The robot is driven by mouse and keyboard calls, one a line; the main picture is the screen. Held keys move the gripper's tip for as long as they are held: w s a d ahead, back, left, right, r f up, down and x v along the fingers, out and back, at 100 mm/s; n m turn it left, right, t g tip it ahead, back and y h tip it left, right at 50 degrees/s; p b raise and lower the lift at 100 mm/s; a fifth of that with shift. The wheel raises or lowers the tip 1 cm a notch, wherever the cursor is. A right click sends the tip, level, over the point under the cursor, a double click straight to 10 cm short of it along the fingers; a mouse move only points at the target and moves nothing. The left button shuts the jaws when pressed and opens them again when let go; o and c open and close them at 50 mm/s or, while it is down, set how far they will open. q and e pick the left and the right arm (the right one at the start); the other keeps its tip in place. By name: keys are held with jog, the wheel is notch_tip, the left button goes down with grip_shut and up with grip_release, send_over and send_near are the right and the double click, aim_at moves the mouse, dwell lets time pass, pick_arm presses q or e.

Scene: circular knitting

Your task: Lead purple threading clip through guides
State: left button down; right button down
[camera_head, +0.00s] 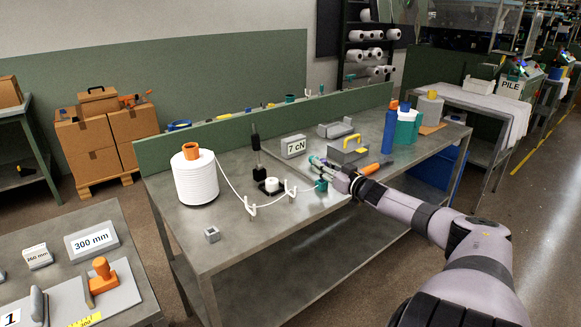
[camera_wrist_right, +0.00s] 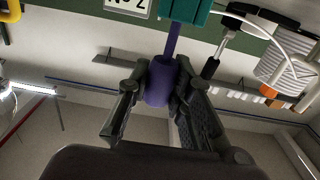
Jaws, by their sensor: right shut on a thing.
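The purple threading clip (camera_wrist_right: 160,82) sits between the fingers of my right gripper (camera_wrist_right: 160,90), which is shut on it. Its narrow purple stem reaches up to a teal block (camera_wrist_right: 190,10) in the wrist view; I cannot tell if it passes inside. In the head view my right gripper (camera_head: 338,180) is beside the teal block (camera_head: 321,185), and the clip is not distinguishable. A white thread runs from the white yarn cone (camera_head: 197,182) past two white guides, one nearer the cone (camera_head: 251,209) and one farther right (camera_head: 290,189), toward the teal block. My left gripper is not in view.
A black post (camera_head: 256,150) and a small white spool (camera_head: 272,185) stand behind the guides. A 7 cN block (camera_head: 293,146), a yellow-handled grey box (camera_head: 348,152) and a blue bottle (camera_head: 390,128) stand farther back.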

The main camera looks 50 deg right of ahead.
jog(key=shift+f, duration=0.4)
jog(key=shift+f+b, duration=0.25)
jog(key=shift+b, duration=0.05)
jog(key=shift+f, duration=0.35)
jog(key=shift+f, duration=0.2)
dwell(0.6)
jog(key=c, duration=1.3)
grip_release()
jog(key=shift+c, duration=0.2)
jog(key=shift+s, duration=0.15)
